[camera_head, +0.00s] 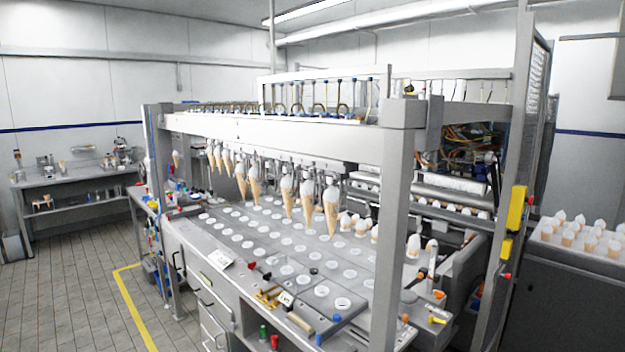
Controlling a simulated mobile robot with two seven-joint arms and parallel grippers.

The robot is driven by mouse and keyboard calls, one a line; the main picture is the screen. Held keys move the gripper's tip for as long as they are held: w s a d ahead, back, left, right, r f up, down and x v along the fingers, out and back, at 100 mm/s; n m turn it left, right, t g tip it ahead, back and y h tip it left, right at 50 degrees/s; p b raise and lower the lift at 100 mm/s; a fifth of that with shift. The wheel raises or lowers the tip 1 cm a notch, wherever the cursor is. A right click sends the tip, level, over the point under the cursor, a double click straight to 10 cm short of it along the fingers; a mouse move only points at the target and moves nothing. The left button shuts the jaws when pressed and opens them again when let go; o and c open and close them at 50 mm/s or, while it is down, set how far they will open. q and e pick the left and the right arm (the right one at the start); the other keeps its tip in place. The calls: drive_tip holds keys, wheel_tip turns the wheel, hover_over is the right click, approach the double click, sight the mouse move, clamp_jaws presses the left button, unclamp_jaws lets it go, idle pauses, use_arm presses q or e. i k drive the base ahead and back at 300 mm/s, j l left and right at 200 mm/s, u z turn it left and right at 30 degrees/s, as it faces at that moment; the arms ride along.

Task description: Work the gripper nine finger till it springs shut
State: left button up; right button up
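A row of cone grippers (309,172) hangs under the long white beam (270,134) of a machine in the middle of the view. Several hold a tan cone with a white top, point down; the nearest large cone (331,213) hangs at the right end of the row. The cones get smaller toward the far left. I cannot tell which gripper is number nine, and its finger is too small to make out. Neither of my own grippers shows in this view.
Below the cones is a metal plate (262,228) with rows of round white-rimmed holes. Small tools, including a wooden-handled one (300,323), lie at its front edge. A thick post (392,235) stands at the right front. Tiled floor (70,280) is open at left.

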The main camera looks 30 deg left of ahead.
sight(262, 182)
drive_tip(key=j+z, duration=0.35)
drive_tip(key=j, duration=0.15)
drive_tip(key=j+z, duration=0.35)
drive_tip(key=j, duration=0.15)
drive_tip(key=k+j+z, duration=0.1)
drive_tip(key=j, duration=0.25)
drive_tip(key=k+j+z, duration=0.15)
drive_tip(key=j, duration=0.2)
drive_tip(key=j+z, duration=0.1)
drive_tip(key=j, duration=0.25)
drive_tip(key=k+j, duration=0.1)
drive_tip(key=j, duration=0.25)
drive_tip(key=k+j, duration=0.15)
drive_tip(key=j, duration=0.2)
drive_tip(key=k+j, duration=0.1)
drive_tip(key=j, duration=0.3)
drive_tip(key=z, duration=0.05)
